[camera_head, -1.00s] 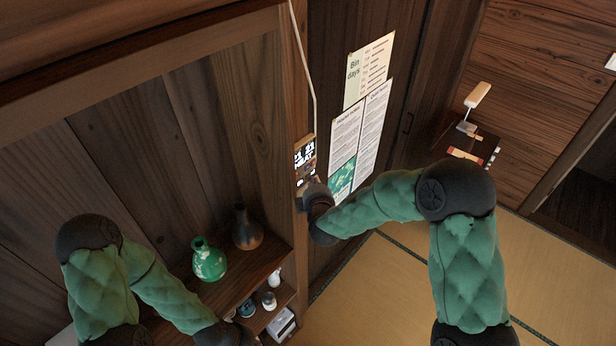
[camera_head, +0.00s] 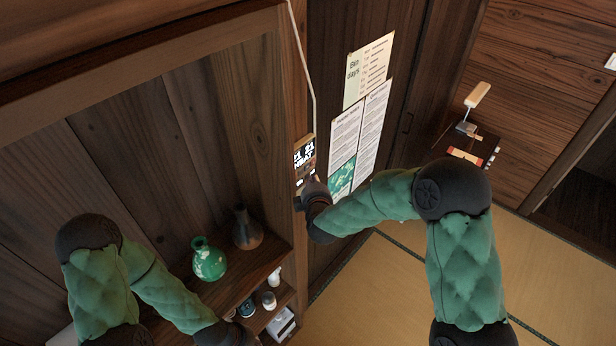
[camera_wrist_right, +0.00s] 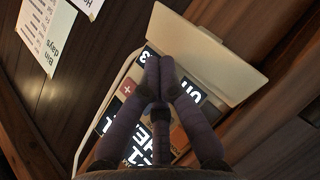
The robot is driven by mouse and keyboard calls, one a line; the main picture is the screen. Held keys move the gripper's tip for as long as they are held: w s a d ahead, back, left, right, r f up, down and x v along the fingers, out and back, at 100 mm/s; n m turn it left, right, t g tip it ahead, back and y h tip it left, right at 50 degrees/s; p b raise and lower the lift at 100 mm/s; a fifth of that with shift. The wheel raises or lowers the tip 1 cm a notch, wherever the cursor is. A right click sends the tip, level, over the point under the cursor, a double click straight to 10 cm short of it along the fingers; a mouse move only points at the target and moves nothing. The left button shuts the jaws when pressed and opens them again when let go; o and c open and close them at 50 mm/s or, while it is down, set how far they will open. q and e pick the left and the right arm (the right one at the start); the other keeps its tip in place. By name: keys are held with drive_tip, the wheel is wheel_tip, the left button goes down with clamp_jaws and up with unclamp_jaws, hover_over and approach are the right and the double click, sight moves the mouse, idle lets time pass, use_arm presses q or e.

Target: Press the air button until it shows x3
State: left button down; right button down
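The wall control panel (camera_head: 305,155) hangs on the wooden post, with large white characters on a dark display that include "21" and "HEAT". In the right wrist view the panel (camera_wrist_right: 132,91) shows dark keys, a red key with a plus, and a pale flap standing open. My right gripper (camera_wrist_right: 160,62) has its fingertips together over the keys and holds nothing. The fingers hide part of the panel; I cannot tell whether they touch a key or which is the air button. In the head view my right gripper (camera_head: 312,183) is at the panel's lower end. My left gripper is not clearly visible.
A pale cord (camera_head: 312,75) runs up from the panel. Paper notices (camera_head: 360,130) hang on the wall to its right. A green vase (camera_head: 208,260) and a brown vase (camera_head: 246,228) stand on the shelf at lower left, above small jars. Open tatami floor (camera_head: 385,285) lies to the right.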

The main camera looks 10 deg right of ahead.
drive_tip(key=shift+w+a+r, duration=0.1)
drive_tip(key=shift+a, duration=0.05)
idle(0.3)
drive_tip(key=shift+s+d, duration=0.5)
drive_tip(key=shift+s, duration=0.05)
drive_tip(key=shift+s+d+b, duration=0.2)
drive_tip(key=shift+s+d, duration=0.6)
drive_tip(key=shift+s, duration=0.2)
drive_tip(key=shift+s+d+b, duration=0.15)
drive_tip(key=shift+s+d, duration=0.6)
drive_tip(key=shift+s, duration=0.25)
drive_tip(key=shift+f, duration=0.2)
